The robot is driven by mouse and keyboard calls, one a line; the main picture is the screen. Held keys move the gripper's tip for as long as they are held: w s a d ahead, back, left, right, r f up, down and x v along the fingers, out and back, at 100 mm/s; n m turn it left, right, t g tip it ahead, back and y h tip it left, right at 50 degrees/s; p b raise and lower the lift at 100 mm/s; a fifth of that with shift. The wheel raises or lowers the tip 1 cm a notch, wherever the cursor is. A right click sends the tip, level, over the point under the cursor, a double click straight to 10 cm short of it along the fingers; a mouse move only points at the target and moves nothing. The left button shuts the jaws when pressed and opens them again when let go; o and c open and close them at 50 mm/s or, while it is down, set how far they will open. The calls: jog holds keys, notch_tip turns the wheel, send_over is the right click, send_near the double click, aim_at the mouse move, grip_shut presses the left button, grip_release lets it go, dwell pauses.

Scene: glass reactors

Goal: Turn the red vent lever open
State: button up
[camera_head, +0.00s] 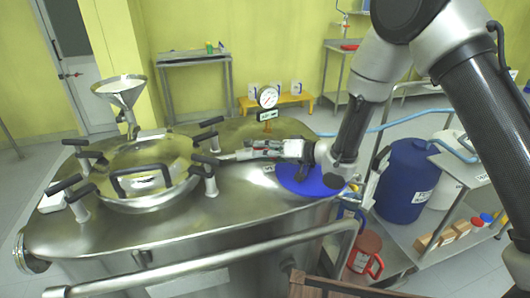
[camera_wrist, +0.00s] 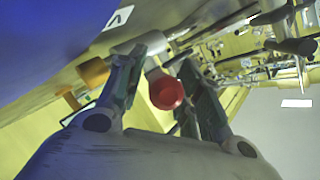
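The red vent lever shows in the wrist view as a round red end (camera_wrist: 166,92) on a pale rod, between the two fingers of my gripper (camera_wrist: 165,75). The fingers are apart, with a gap visible beside the red end; I see no clear grip on it. In the head view my gripper (camera_head: 245,152) reaches left, low over the steel reactor lid (camera_head: 240,185), close to the manhole's right clamps. The lever cannot be told apart there, as my gripper covers that spot.
A pressure gauge (camera_head: 267,97) with a label stands just behind my gripper. A round manhole cover (camera_head: 143,172) with black-handled clamps and a steel funnel (camera_head: 121,92) are to the left. A blue disc (camera_head: 308,181) lies below my wrist. A blue drum (camera_head: 405,182) stands at right.

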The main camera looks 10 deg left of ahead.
jog(key=shift+d, duration=0.1)
jog(key=v, duration=1.2)
